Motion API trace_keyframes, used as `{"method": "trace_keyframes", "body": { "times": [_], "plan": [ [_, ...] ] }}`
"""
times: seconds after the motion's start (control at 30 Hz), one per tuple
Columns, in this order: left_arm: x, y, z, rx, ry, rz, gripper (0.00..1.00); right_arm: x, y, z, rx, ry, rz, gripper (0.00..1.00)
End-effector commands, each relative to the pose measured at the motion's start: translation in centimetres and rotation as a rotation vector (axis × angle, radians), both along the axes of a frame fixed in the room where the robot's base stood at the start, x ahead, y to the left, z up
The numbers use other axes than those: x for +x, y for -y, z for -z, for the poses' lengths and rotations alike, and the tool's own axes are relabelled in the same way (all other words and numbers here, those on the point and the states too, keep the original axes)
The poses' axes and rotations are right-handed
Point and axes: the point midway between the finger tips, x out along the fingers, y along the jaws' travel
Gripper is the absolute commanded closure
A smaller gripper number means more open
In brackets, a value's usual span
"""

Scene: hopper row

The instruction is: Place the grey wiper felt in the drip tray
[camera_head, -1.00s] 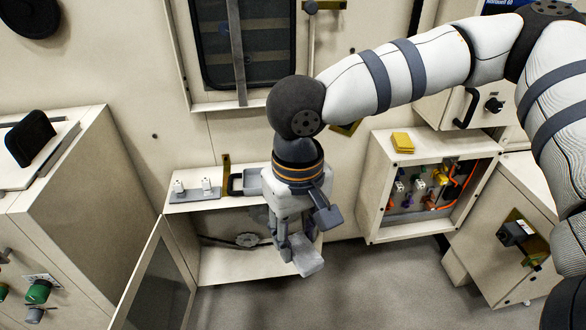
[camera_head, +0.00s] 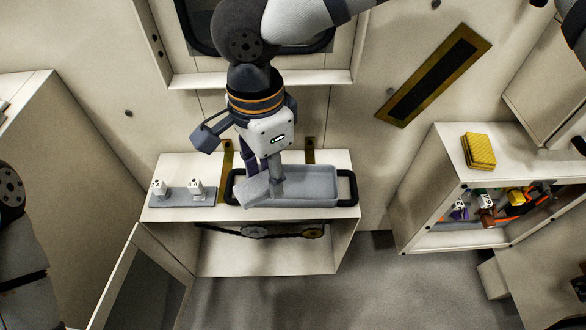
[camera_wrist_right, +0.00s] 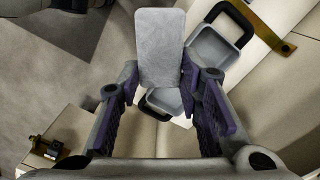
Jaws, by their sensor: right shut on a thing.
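The grey wiper felt (camera_head: 256,192) is a pale flat slab. My right gripper (camera_head: 264,178) is shut on it, pointing down over the left part of the grey drip tray (camera_head: 318,182). The tray has black loop handles and stands on top of the low cabinet. In the right wrist view the felt (camera_wrist_right: 160,48) sits between the fingers (camera_wrist_right: 160,82) and hides the middle of the tray (camera_wrist_right: 212,58). The felt looks tilted in the head view. I cannot tell if it touches the tray. My left gripper is out of view.
A grey plate with two small white blocks (camera_head: 195,187) lies left of the tray on the cabinet top (camera_head: 230,212). Brass brackets (camera_head: 310,150) stand behind the tray. The cabinet door (camera_head: 115,270) hangs open. A yellow pad (camera_head: 479,150) lies on the box at right.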

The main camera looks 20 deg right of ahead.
Motion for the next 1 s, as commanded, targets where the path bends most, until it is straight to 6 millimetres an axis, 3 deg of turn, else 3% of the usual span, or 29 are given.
{"method": "trace_keyframes", "body": {
  "times": [0.03,0.2,0.33,0.63,0.7,0.8,1.0],
  "plan": [
    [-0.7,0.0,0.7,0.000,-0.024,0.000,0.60,0.4,-1.2,1.1,-0.009,-0.002,0.112,0.91],
    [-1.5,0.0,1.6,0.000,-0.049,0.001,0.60,1.5,-4.5,1.7,-0.014,0.022,0.473,0.91],
    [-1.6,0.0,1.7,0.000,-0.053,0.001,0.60,2.0,-5.0,1.9,-0.011,0.032,0.590,0.91],
    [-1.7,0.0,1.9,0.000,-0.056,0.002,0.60,4.9,3.4,5.8,-0.011,0.031,0.608,0.91],
    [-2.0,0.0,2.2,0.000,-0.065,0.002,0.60,5.3,4.7,7.8,-0.012,0.029,0.603,0.91],
    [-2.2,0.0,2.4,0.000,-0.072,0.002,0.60,5.7,6.1,9.7,-0.012,0.030,0.602,0.91],
    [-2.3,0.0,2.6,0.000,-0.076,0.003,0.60,6.3,7.5,11.4,-0.011,0.032,0.600,0.91]
  ]
}}
